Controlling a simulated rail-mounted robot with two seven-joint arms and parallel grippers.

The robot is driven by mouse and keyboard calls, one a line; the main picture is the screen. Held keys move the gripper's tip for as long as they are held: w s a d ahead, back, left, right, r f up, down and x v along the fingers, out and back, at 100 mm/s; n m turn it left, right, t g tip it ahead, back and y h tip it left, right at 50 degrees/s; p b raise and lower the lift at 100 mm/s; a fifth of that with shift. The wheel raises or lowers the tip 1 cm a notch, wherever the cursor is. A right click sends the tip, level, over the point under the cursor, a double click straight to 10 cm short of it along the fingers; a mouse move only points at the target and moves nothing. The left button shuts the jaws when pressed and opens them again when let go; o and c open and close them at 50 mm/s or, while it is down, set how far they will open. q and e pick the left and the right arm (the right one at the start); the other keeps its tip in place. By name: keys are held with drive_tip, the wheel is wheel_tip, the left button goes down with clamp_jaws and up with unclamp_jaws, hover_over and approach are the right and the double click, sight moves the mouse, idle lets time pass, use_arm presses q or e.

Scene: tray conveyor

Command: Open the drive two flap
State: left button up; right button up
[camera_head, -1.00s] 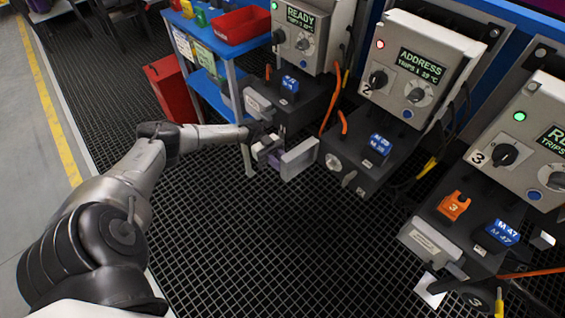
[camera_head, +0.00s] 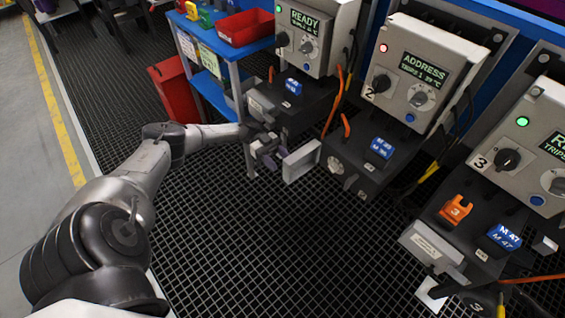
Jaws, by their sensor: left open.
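The drive two unit (camera_head: 340,150) is a dark box under the control panel marked 2 (camera_head: 418,75), which has a red lamp and an ADDRESS display. Its light grey flap (camera_head: 302,162) stands out from the left end of the box's front, swung open. A round socket shows on the uncovered front. My left gripper (camera_head: 268,157) is open just left of the flap's outer face. The fingers are small and dark, and I cannot tell whether they touch the flap. My right gripper is not in view.
Drive one (camera_head: 292,98) with its READY panel stands behind my left gripper. Drive three (camera_head: 470,235), with an orange block marked 3, stands at the right. A blue shelf with a red bin (camera_head: 245,28) is at the back. The black grid floor in front is clear.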

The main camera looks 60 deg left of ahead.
use_arm(q)
drive_tip(key=shift+s+a, duration=0.2)
drive_tip(key=shift+a, duration=1.1)
drive_tip(key=shift+s+a, duration=0.2)
drive_tip(key=shift+a, duration=1.05)
drive_tip(key=shift+s+f, duration=0.1)
drive_tip(key=shift+s, duration=0.25)
drive_tip(key=shift+c, duration=1.4)
drive_tip(key=s+p, duration=0.1)
drive_tip(key=s, duration=0.1)
drive_tip(key=s+a+f+n+p, duration=0.1)
drive_tip(key=s, duration=0.2)
drive_tip(key=s+n+p, duration=0.1)
drive_tip(key=s, duration=0.1)
drive_tip(key=shift+s+a+f+y+p, duration=0.25)
drive_tip(key=shift+s+y+p, duration=0.05)
drive_tip(key=shift+s+p, duration=0.1)
drive_tip(key=shift+c, duration=0.3)
drive_tip(key=w+a+r+n+t+y+p, duration=0.1)
drive_tip(key=w+a+r+n+t+y, duration=0.15)
drive_tip(key=t, duration=0.45)
drive_tip(key=x, duration=1.2)
drive_tip(key=shift+d+f+b, duration=0.25)
drive_tip(key=shift+d+b, duration=0.1)
drive_tip(key=shift+d, duration=0.2)
